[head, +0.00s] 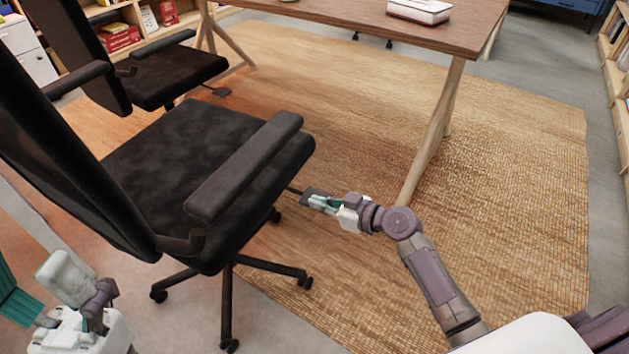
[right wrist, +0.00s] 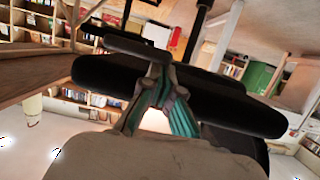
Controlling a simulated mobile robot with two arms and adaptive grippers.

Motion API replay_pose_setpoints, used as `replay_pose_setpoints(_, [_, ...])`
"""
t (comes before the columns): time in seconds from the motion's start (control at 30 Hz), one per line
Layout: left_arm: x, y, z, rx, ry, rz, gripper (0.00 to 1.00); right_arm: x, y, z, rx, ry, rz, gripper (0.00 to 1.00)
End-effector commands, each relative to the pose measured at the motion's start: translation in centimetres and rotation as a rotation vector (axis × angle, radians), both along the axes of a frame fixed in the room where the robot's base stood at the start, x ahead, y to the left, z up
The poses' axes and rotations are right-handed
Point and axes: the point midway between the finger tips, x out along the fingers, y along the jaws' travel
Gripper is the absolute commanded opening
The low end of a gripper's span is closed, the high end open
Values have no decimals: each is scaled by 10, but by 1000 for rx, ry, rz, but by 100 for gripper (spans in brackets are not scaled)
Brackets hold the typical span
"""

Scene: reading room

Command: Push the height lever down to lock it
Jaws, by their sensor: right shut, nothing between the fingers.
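The height lever (head: 309,192) is a thin dark rod with a flat black paddle. It sticks out from under the right side of the nearer black office chair's seat (head: 185,150). My right gripper (head: 320,202) is shut and empty, with its fingertips right at the paddle. In the right wrist view the lever's dark paddle (right wrist: 135,46) lies across the closed fingertips (right wrist: 158,72); I cannot tell whether they touch. The rod's inner end is hidden under the seat. My left gripper (head: 62,285) is at the lower left, away from the lever and partly cut off.
The chair's armrest (head: 245,165) is above and left of my right gripper. Its wheeled base (head: 228,290) stands below. A second black chair (head: 160,75) is behind it. The wooden desk's leg (head: 430,135) rises just beyond my right wrist. The woven rug (head: 520,180) is clear to the right.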

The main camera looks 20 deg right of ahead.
Motion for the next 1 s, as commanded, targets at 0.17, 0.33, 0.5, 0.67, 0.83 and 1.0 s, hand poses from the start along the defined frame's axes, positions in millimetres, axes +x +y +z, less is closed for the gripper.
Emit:
replay_pose_setpoints(0.17, [0, 0, -2, 2, 1, 2, 67, -16, -10, -11, -15, 27, 2, 0])
replay_pose_setpoints(0.33, [0, 0, -2, 3, 2, 3, 67, -41, -31, 3, -17, 20, 1, 0])
replay_pose_setpoints(0.5, [0, 0, -2, 3, 2, 3, 67, -67, -51, 19, -11, 11, 0, 0])
replay_pose_setpoints(0.67, [0, 0, -1, 3, 2, 3, 67, -84, -64, 29, -6, 4, 1, 0])
replay_pose_setpoints(0.83, [0, 0, -1, 3, 2, 3, 67, -92, -70, 35, -3, 0, 1, 0])
replay_pose_setpoints(1.0, [0, 0, -1, 3, 2, 3, 67, -93, -70, 36, -2, -3, 1, 0])
